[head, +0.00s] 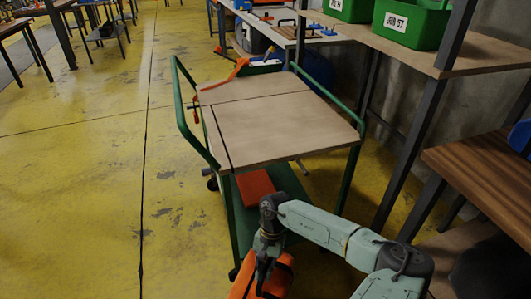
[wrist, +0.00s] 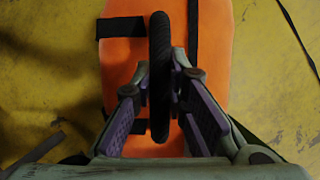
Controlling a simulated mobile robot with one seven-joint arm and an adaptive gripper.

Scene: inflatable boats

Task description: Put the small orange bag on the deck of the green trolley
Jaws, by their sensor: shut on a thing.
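The small orange bag (head: 275,276) is at the bottom of the head view, in front of the near end of the green trolley. In the wrist view the orange bag (wrist: 215,60) fills the middle, with black straps and a black handle (wrist: 159,60). My gripper (wrist: 160,95) is shut on that handle; in the head view my gripper (head: 262,275) is partly hidden by my arm. The green trolley (head: 183,130) has a light wooden deck (head: 275,125), mostly bare. An orange-red tool or clamp (head: 228,76) lies at its far end.
A red-orange flat item (head: 255,187) lies on the trolley's lower shelf. Green handle rails rise at both ends of the deck. A shelf with green bins (head: 412,22) and a brown wooden bench (head: 485,170) stand at the right. Yellow floor (head: 90,190) is clear at the left.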

